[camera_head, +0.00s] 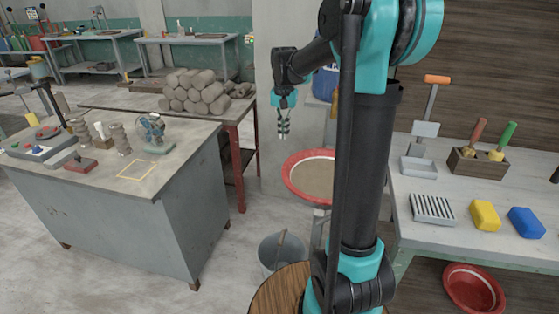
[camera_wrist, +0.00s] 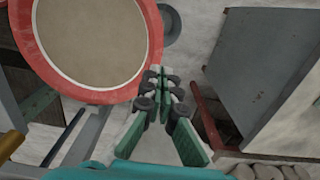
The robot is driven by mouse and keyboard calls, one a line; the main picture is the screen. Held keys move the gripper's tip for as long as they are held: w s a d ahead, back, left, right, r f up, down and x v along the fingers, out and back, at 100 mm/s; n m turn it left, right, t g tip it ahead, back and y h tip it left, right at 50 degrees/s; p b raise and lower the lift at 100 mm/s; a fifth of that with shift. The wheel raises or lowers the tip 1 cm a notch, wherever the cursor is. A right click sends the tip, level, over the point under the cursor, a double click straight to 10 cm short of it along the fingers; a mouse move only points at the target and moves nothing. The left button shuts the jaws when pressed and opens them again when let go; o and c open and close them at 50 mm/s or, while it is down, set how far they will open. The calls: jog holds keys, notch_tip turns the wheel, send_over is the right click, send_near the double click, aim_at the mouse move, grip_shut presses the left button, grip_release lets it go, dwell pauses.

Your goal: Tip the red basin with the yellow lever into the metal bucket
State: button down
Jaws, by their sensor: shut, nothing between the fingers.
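The red basin (camera_head: 293,187) stands raised behind my arm in the head view, with brownish-grey contents; my arm hides its right side. In the wrist view the red basin (camera_wrist: 154,35) fills the upper left and looks level. The metal bucket (camera_head: 268,262) stands on the floor below the basin, partly hidden by a round wooden top. I cannot clearly make out the yellow lever; a yellowish piece (camera_wrist: 10,145) shows at the wrist view's lower left edge. My gripper (camera_head: 283,135) points down, shut and empty, above and beside the basin's left rim; its fingertips (camera_wrist: 161,72) appear beside the rim.
A grey workbench (camera_head: 110,180) with tools stands left. A table with stacked clay rolls (camera_head: 195,92) is behind. At right, a bench (camera_head: 455,190) holds sponges and tools; another red basin (camera_head: 475,288) lies beneath it. Floor between left workbench and bucket is clear.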

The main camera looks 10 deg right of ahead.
notch_tip(320, 180, down, 14)
jog(key=shift+r, duration=0.15)
dwell(0.3)
dwell(0.4)
notch_tip(320, 180, down, 9)
jog(key=a, duration=0.1)
jog(key=shift+w, duration=0.15)
dwell(0.5)
jog(key=shift+r, duration=0.15)
jog(key=w+a+r, duration=0.2)
jog(key=a+r, duration=0.4)
jog(key=r, duration=0.6)
jog(key=shift+w+a, duration=0.15)
jog(key=shift+w, duration=0.15)
